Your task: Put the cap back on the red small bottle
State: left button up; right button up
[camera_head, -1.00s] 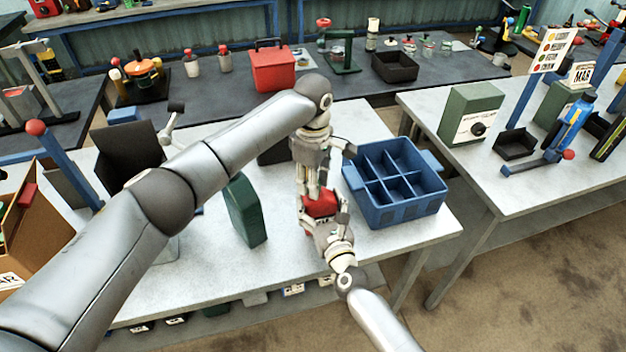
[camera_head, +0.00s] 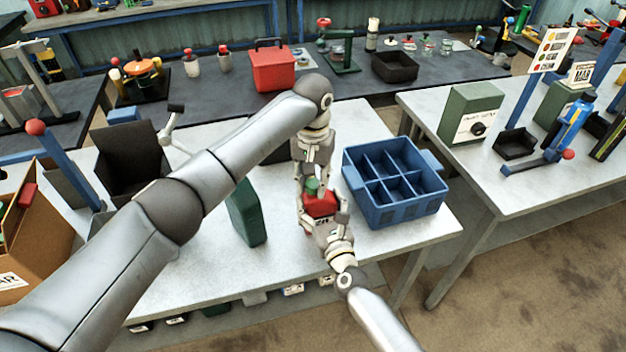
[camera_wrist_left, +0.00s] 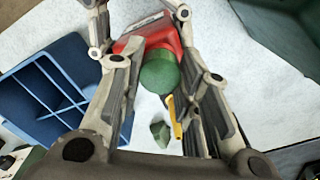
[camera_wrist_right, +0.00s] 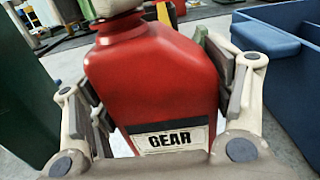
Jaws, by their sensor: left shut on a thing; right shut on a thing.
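The red small bottle (camera_head: 321,206) stands upright over the near part of the white table. My right gripper (camera_head: 324,221) is shut on its sides; the right wrist view shows the red body (camera_wrist_right: 150,80) with a "GEAR" label between the fingers. A green cap (camera_head: 311,186) is at the top of the bottle. In the left wrist view the cap (camera_wrist_left: 160,72) lies between the fingers of my left gripper (camera_wrist_left: 150,60), directly over the bottle (camera_wrist_left: 150,38). My left gripper is shut on the cap from above. Whether the cap is seated on the neck cannot be told.
A blue divided crate (camera_head: 395,185) stands close on the right. A dark green canister (camera_head: 246,212) stands on the left. An open cardboard box (camera_head: 25,235) is at the far left.

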pick_arm(q)
jog(key=m, duration=1.4)
jog(key=shift+m, duration=0.4)
jog(key=o, duration=1.2)
notch_tip(320, 180, up, 12)
jog(key=shift+f, duration=0.1)
